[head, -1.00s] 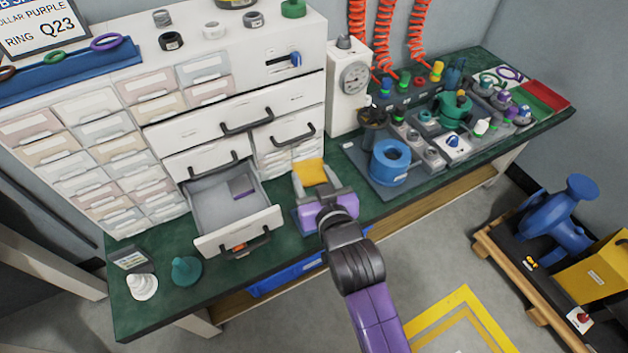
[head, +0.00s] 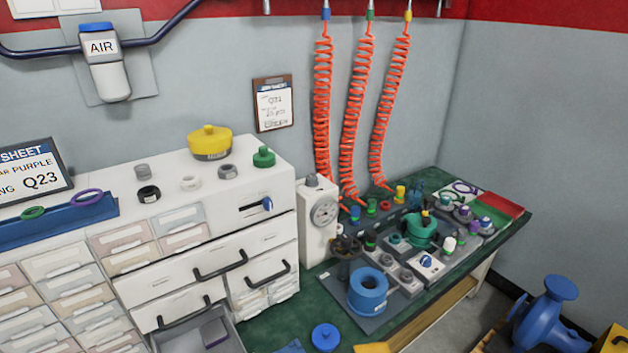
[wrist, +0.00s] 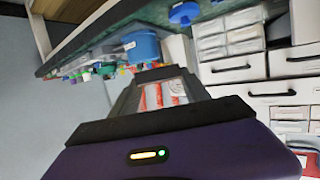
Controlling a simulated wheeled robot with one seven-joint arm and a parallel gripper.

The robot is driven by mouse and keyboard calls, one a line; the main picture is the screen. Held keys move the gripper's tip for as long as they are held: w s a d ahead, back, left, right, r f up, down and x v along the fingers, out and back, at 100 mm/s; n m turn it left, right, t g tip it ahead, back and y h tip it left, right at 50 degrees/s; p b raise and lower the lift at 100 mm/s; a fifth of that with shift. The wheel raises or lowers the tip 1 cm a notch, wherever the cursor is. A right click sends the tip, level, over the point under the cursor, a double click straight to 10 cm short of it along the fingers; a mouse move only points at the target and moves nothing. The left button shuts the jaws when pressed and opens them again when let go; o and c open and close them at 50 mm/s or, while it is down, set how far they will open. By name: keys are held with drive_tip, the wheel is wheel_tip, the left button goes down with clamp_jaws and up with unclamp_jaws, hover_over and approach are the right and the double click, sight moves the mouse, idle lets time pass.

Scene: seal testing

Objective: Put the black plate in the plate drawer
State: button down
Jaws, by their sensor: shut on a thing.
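My gripper (wrist: 160,80) shows in the wrist view with its purple body and grey fingers. A thin dark bar (wrist: 157,73) spans the fingertips, seen edge-on; it seems to be the black plate, but its face is hidden. Orange hoses show through the gap between the fingers. The gripper is not clearly seen in the head view. A pulled-out grey drawer (head: 238,342) is at the bottom of the head view, cut off by the edge. A purple and grey piece (head: 213,332) lies inside it. I cannot read any drawer label.
A blue lidded item (head: 325,337) stands on the green bench beside the drawers. A yellow piece (head: 370,348) shows at the bottom edge. The white cabinet (head: 180,235) has closed drawers.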

drive_tip(key=s+d+f+m+h, duration=0.1)
drive_tip(key=s+d+f, duration=0.3)
drive_tip(key=s+d, duration=0.2)
drive_tip(key=shift+d+f+h+p, duration=0.2)
drive_tip(key=shift+d+h+p, duration=0.1)
drive_tip(key=shift+d+h, duration=0.1)
drive_tip(key=w+a+r+n+y+b, duration=0.1)
drive_tip(key=w+a+r, duration=0.3)
drive_tip(key=a, duration=0.4)
drive_tip(key=w+a+r+n+y, duration=0.1)
drive_tip(key=w+a+r+y, duration=0.2)
drive_tip(key=a, duration=0.5)
drive_tip(key=w+a+r+n+g+y+b, duration=0.1)
drive_tip(key=w+a+r, duration=0.3)
drive_tip(key=a, duration=0.5)
drive_tip(key=shift+w+r+n+y+b, duration=0.35)
drive_tip(key=shift+w+n, duration=0.25)
drive_tip(key=shift+w, duration=0.5)
